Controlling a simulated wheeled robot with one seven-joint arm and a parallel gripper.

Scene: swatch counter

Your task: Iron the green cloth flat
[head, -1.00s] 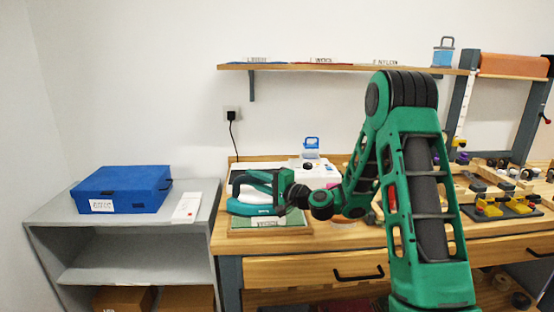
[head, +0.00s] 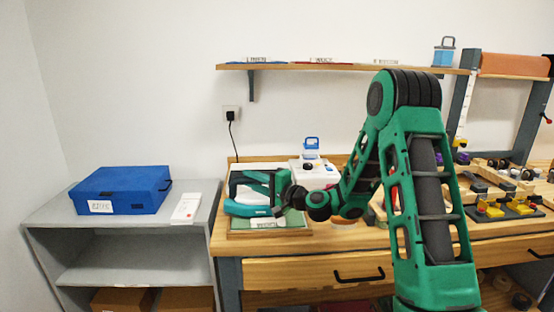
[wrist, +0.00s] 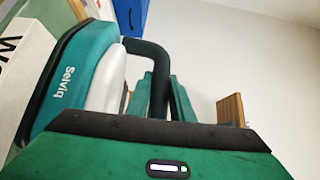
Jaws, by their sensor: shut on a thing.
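A teal iron (head: 245,209) with a black handle is over the framed board (head: 238,235) on the wooden bench. In the wrist view the iron (wrist: 62,85) shows a teal skirt, a white body and the curved black handle. My gripper (head: 268,186) is shut on the iron's handle. The green cloth (head: 296,217) shows on the board to the right of the iron; the rest is hidden behind the iron and gripper. I cannot tell whether the soleplate touches the cloth. A white lettered label (head: 268,224) is at the board's front.
A blue case (head: 122,190) and a white card (head: 187,208) lie on the grey shelf unit to the left. A white box (head: 316,172) stands behind my forearm. Toy-like parts (head: 500,206) crowd the right of the bench. A wall shelf (head: 330,67) runs above.

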